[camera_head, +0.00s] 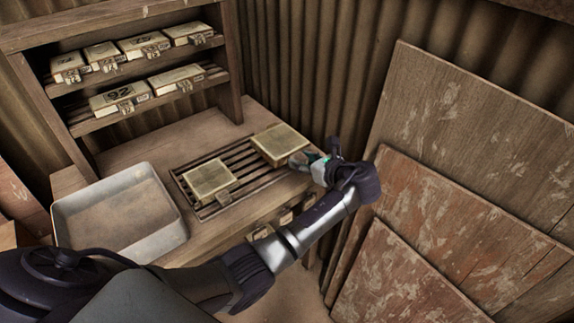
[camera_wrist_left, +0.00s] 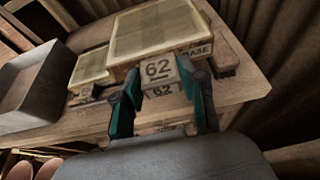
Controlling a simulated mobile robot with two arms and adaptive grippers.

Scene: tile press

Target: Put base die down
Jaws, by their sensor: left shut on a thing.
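My left gripper (camera_head: 308,162) is at the right end of the slatted rack on the wooden bench. It is shut on the handle of a brass-topped base die (camera_head: 281,144). In the left wrist view the gripper (camera_wrist_left: 163,112) has a finger on each side of the block marked 62, and the die (camera_wrist_left: 160,30) carries the word BASE. The die is over the rack's right end; I cannot tell whether it touches the slats. A second brass-topped die (camera_head: 208,181) lies on the rack's left part. My right gripper is not in view.
A grey tray (camera_head: 172,236) stands at the bench's left. A wooden shelf (camera_head: 232,75) behind holds several dies, one marked 92. Large boards (camera_head: 480,130) lean at the right. A corrugated wall is behind. Bare slats (camera_head: 236,158) show between the two dies.

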